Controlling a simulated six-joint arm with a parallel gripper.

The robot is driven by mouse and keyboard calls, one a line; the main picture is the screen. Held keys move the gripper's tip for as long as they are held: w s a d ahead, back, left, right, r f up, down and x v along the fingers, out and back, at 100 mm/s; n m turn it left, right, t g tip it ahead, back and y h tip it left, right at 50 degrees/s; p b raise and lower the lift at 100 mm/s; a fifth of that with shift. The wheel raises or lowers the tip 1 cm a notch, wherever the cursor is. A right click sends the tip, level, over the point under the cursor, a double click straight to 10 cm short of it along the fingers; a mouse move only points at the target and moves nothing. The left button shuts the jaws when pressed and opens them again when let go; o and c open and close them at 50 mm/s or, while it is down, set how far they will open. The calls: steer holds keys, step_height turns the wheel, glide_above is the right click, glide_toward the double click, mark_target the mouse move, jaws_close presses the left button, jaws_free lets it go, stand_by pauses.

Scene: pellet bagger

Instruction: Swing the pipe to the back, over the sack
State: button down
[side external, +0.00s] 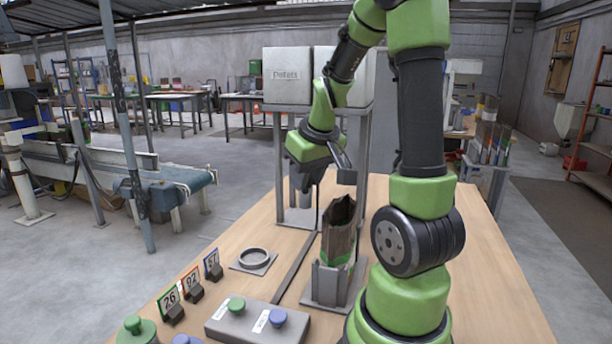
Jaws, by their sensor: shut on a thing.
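My gripper (318,178) is high over the table, in front of the pellet hopper stand, pointing down. It is shut on the pipe, though the grip itself is mostly hidden by the wrist. The grey pipe (345,176) shows only as a short piece with a dark end at the gripper's right. In the picture this end is just above the sack's mouth; I cannot tell whether it lines up in depth. The dark brown sack (340,236) stands upright with its mouth open and a green band low down. A grey holder (330,284) surrounds its base.
White hopper boxes (286,76), one marked "Pellets", stand on a grey frame behind. A control box (258,322) with green and blue knobs is at the front. The table's right side (490,285) is clear.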

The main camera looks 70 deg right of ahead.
steer(key=c, duration=0.9)
jaws_free()
steer(key=v, duration=1)
steer(key=shift+c, duration=0.4)
